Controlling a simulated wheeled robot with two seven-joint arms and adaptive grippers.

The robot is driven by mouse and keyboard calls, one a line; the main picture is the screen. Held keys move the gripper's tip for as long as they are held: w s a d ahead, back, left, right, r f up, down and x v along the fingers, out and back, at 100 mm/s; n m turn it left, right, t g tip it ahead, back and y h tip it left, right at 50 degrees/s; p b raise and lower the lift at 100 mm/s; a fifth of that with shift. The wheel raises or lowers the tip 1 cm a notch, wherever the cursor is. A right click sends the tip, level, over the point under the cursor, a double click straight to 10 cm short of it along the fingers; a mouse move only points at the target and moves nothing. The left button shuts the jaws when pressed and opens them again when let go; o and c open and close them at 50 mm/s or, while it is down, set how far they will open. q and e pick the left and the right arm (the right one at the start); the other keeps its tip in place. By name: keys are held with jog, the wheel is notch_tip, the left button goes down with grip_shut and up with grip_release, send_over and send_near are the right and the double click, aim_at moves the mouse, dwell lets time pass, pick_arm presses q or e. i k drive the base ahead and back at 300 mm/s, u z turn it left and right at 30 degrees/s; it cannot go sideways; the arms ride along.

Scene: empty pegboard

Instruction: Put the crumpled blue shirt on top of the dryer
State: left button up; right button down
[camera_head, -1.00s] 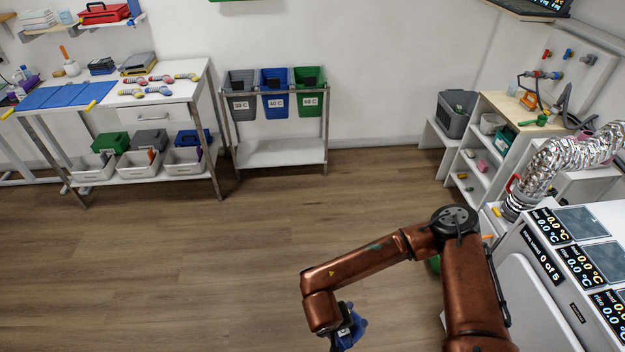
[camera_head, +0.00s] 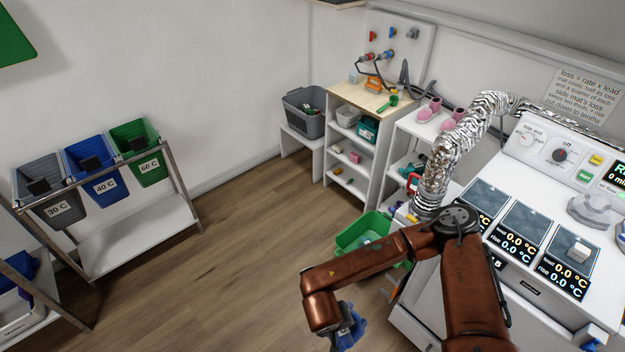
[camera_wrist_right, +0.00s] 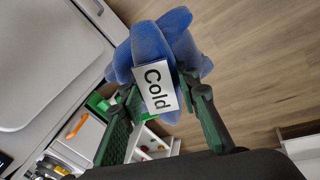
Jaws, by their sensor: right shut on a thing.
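The crumpled blue shirt (camera_head: 354,328) hangs low in front of me, with a white tag reading "Cold" in the right wrist view (camera_wrist_right: 160,35). My right gripper (camera_wrist_right: 157,88) is shut on it, with a finger at each side; in the head view the gripper (camera_head: 340,330) is partly hidden by my arm. The dryer (camera_head: 412,328) is the white machine at the right, with dark panels, temperature readouts and a rear control panel. The shirt is to the left of it, over the floor. My left gripper is out of view.
A silver flexible duct (camera_head: 447,160) rises at the dryer's back left. A grey lumpy object (camera_head: 588,210) and a small block (camera_head: 579,249) sit on the machine. A green bin (camera_head: 362,235) stands on the floor beside it. The floor left of my arm is clear.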

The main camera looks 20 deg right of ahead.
aim_at(535, 201)
jog(key=z, duration=0.95)
jog(key=i, duration=0.8)
jog(key=z, duration=0.75)
